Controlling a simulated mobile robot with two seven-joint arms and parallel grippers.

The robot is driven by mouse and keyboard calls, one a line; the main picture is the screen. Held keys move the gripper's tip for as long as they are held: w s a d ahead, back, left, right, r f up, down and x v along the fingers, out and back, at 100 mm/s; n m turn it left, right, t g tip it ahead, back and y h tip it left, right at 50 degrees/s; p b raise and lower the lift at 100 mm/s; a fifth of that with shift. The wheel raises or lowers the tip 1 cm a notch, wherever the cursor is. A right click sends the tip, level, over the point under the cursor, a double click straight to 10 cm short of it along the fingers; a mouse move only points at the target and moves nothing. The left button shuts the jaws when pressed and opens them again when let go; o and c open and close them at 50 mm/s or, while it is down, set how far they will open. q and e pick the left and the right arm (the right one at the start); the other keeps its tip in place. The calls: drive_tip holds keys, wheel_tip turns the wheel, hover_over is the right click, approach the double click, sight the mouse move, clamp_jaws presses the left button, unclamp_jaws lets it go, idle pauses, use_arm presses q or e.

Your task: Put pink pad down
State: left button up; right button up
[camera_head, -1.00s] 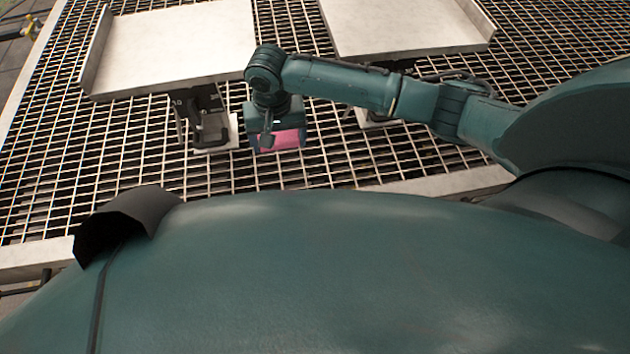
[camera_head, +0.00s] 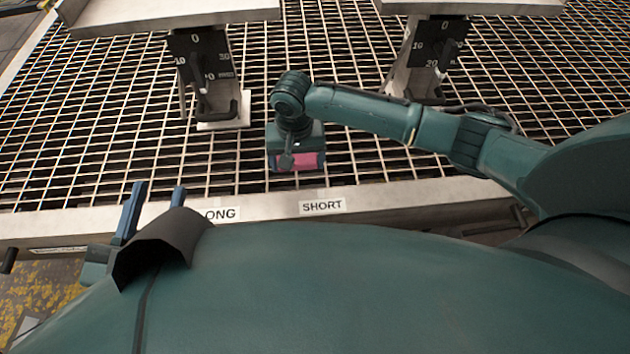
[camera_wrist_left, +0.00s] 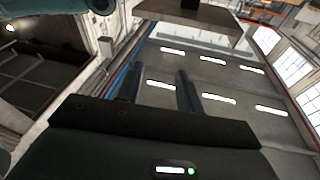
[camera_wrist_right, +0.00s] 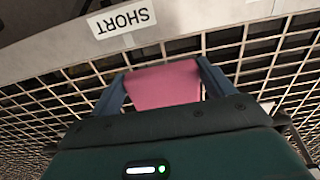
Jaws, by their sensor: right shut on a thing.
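The pink pad (camera_wrist_right: 163,85) is held between the two blue fingers of my right gripper (camera_wrist_right: 160,88) in the right wrist view. In the head view the pad (camera_head: 297,160) shows below my right wrist, over the metal grating behind the front rail. Whether it touches the grating cannot be told. My left gripper (camera_head: 152,198) is low at the left in the head view, in front of the rail. In the left wrist view its two fingers (camera_wrist_left: 160,90) are apart with nothing between them.
The front rail (camera_head: 400,198) carries a "SHORT" label (camera_head: 322,206) and a partly covered label ending in "ONG". Two pale trays stand behind on posts with numbered dials, the left one (camera_head: 205,65) and the right one (camera_head: 437,55). Open grating (camera_head: 340,120) lies between them.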

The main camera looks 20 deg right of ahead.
wheel_tip(320, 180, down, 6)
drive_tip(key=b, duration=0.2)
drive_tip(key=shift+b, duration=0.4)
drive_tip(key=shift+f+b, duration=0.5)
drive_tip(key=shift+f, duration=0.45)
use_arm(q)
drive_tip(key=shift+w+d+r+m+t+h, duration=0.1)
drive_tip(key=shift+w+r+m+t+h, duration=0.15)
drive_tip(key=shift+r+h, duration=0.25)
drive_tip(key=shift+w+r+m+t+h, duration=0.15)
drive_tip(key=shift+r+t+h, duration=0.25)
drive_tip(key=shift+r, duration=0.1)
use_arm(e)
drive_tip(key=shift+f, duration=0.15)
drive_tip(key=o, duration=0.8)
drive_tip(key=shift+f, duration=0.1)
use_arm(q)
drive_tip(key=shift+f, duration=0.15)
